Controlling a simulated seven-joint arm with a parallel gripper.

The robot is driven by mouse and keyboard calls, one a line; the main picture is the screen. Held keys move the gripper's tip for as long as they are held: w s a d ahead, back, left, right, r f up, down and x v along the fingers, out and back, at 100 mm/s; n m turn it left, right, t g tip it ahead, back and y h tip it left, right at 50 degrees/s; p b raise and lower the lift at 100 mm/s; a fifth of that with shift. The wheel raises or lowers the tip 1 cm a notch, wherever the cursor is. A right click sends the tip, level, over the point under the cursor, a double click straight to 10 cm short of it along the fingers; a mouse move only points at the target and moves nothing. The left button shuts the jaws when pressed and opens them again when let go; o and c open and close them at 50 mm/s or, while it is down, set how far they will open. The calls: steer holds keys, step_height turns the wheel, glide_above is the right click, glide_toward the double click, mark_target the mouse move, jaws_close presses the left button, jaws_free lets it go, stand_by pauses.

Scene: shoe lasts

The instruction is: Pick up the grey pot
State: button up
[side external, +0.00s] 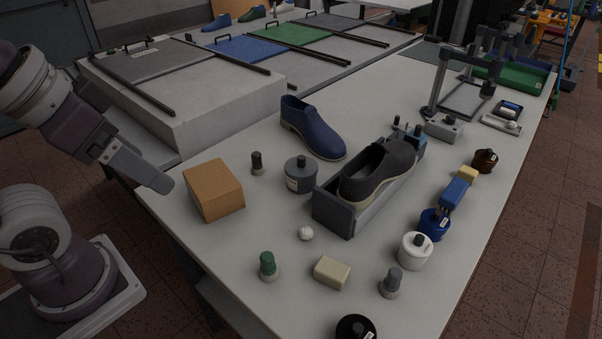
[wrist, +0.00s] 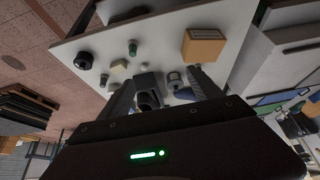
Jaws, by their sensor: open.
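The grey pot (side external: 300,178) is a squat round jar with a pale label and a small knob on its lid. It stands upright on the white table, between the orange-brown box and the grey shoe holder. It also shows small in the wrist view (wrist: 174,79), between my fingers but well beyond them. My gripper (side external: 155,178) is at the left in the side view, off the table's edge and apart from the pot. In the wrist view my gripper (wrist: 163,78) has its two fingers spread, with nothing held between them.
The orange-brown box (side external: 213,189) stands between my gripper and the pot. A small black-capped bottle (side external: 257,163), a blue shoe (side external: 312,128) and the holder (side external: 335,210) with a dark shoe (side external: 377,172) surround the pot. A white ball (side external: 306,233) and several jars lie nearer the front.

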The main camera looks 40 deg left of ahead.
steer(key=shift+o, duration=1.4)
